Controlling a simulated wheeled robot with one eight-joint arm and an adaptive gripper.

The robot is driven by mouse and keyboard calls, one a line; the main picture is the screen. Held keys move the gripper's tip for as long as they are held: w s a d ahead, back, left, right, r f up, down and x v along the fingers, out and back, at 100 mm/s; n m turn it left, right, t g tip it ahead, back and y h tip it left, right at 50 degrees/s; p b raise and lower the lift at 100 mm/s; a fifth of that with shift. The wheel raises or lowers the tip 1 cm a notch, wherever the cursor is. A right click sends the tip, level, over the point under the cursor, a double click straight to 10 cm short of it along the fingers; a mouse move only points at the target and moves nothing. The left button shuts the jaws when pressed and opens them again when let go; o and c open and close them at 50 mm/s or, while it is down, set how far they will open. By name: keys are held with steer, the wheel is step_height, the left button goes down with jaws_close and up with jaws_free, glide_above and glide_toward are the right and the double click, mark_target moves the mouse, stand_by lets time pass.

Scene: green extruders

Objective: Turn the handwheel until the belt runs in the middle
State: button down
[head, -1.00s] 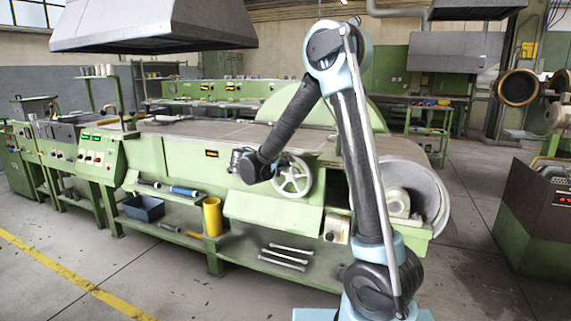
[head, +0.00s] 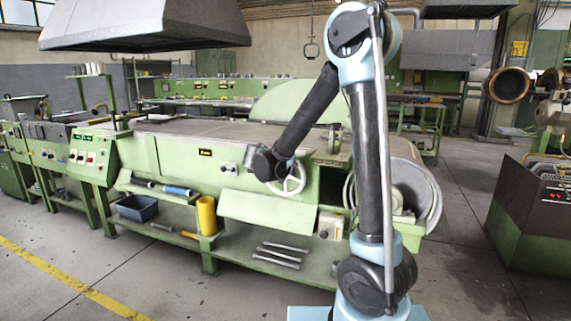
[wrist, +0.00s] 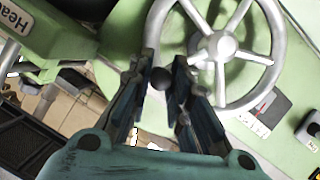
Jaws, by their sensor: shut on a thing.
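The pale metal handwheel (head: 293,184) is on the front of the green machine, partly hidden by my wrist in the head view. In the wrist view its hub and spokes (wrist: 222,46) show at the upper right. My gripper (wrist: 163,76) is at the lower-left part of the wheel's rim, with its two dark fingers on either side of a round black knob (wrist: 161,79), shut on it. The grey belt surface (head: 190,128) lies along the machine's top; whether it runs in the middle cannot be told.
A small plate with a red mark (wrist: 263,104) is beside the wheel. A shelf below holds a yellow cylinder (head: 207,215), a blue bin (head: 141,208) and metal bars (head: 280,255). A large drum (head: 415,190) stands at the right. The floor in front is clear.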

steer(key=shift+s+d+f, duration=0.15)
steer(key=shift+d+f, duration=0.2)
steer(key=shift+d, duration=0.1)
stand_by(0.3)
steer(key=c, duration=1.5)
jaws_free()
steer(key=shift+s, duration=0.1)
steer(key=v, duration=1.1)
steer(key=shift+s+a+r, duration=0.15)
steer(key=shift+s+r, duration=0.05)
steer(key=shift+s, duration=0.05)
